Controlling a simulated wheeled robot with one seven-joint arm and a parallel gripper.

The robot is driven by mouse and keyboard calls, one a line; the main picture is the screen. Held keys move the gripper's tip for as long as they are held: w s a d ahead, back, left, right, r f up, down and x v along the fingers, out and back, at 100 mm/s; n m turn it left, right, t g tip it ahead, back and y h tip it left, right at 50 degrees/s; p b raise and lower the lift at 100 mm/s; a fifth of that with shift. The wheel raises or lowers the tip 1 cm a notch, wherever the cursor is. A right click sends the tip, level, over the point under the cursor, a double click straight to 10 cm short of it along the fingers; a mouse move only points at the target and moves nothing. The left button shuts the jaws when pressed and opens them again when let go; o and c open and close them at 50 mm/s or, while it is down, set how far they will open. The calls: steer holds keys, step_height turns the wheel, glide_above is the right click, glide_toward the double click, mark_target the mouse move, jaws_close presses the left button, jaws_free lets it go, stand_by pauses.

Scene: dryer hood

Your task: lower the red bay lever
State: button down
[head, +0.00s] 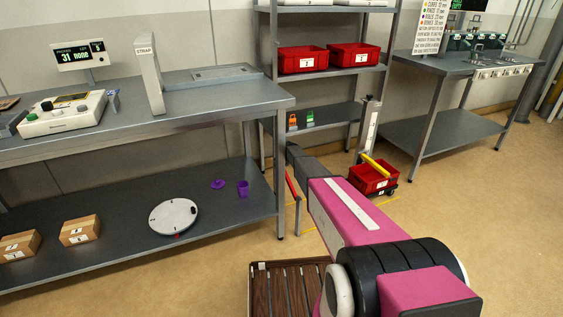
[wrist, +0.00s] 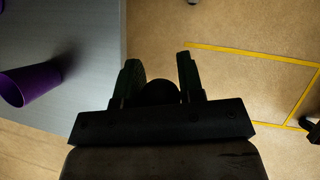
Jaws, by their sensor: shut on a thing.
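The red bay lever (head: 292,186) shows in the head view as a thin slanted red bar beside a short grey post (head: 298,217), just right of the lower shelf's end. My arm reaches in from the lower right and its far end is by the lever. The fingers are not clear in the head view. In the wrist view my gripper (wrist: 160,76) has its two dark fingers around a dark round piece (wrist: 158,93). This seems to be the lever's end, but its colour is lost in shadow.
The steel bench's lower shelf (head: 120,248) is close on the left, with a purple cup (head: 243,188). A brown slatted tray (head: 272,290) lies below my arm. Floor is open at right.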

steer(key=shift+w+a+f+g+h, duration=0.1)
steer(key=shift+w+f+g, duration=0.2)
steer(key=shift+f, duration=0.5)
steer(key=shift+w+f+g+h, duration=0.15)
steer(key=shift+f+g, duration=0.3)
steer(key=shift+f, duration=0.4)
steer(key=shift+w+a+f+g+h, duration=0.1)
steer(key=shift+w+f+g, duration=0.2)
steer(key=shift+f, duration=0.5)
steer(key=shift+s, duration=0.15)
steer(key=c, duration=0.8)
jaws_free()
steer(key=shift+o, duration=0.2)
steer(key=shift+r, duration=0.1)
steer(key=v, duration=1)
steer(key=shift+d+r, duration=0.15)
steer(key=shift+r, duration=0.15)
steer(key=shift+c, duration=0.2)
